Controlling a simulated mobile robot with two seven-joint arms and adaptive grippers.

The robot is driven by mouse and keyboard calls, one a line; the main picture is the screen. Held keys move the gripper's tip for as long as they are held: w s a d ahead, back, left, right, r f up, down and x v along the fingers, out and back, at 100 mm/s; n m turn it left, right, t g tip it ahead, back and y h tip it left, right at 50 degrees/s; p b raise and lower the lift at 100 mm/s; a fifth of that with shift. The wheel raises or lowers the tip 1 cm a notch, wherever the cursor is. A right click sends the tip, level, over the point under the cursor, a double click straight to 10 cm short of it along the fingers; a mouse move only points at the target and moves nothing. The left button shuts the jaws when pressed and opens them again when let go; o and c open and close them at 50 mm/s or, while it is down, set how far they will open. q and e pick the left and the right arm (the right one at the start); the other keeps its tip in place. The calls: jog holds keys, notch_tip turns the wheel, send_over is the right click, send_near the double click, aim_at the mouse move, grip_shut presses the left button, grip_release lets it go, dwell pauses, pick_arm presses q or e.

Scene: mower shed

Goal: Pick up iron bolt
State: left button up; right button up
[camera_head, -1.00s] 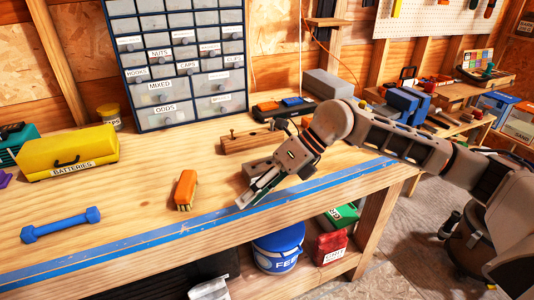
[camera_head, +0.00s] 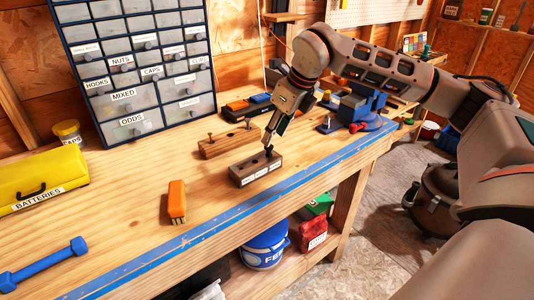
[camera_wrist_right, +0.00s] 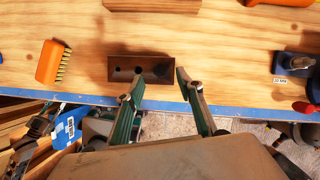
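A wooden block (camera_head: 228,141) stands on the bench with two small bolt-like pieces upright in it, one at its left end (camera_head: 210,135) and one near its right end (camera_head: 248,123). I cannot tell which is iron. In front of it is a darker labelled block (camera_head: 256,170); in the right wrist view this block (camera_wrist_right: 154,76) shows holes in its top. My right gripper (camera_head: 268,148) points down over the front block. In the wrist view its fingers (camera_wrist_right: 160,74) are spread, with nothing seen between them. My left gripper is not in view.
An orange brush (camera_head: 177,201) lies left of the blocks, a blue dumbbell (camera_head: 43,267) at far left. A drawer cabinet (camera_head: 140,70) stands behind. A blue vise (camera_head: 358,106) is to the right. Bare bench lies between the brush and the blocks.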

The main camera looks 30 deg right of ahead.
aim_at(270, 147)
jog(key=shift+p+x, duration=0.3)
jog(key=shift+x, duration=2.5)
jog(key=shift+s, duration=0.2)
grip_shut()
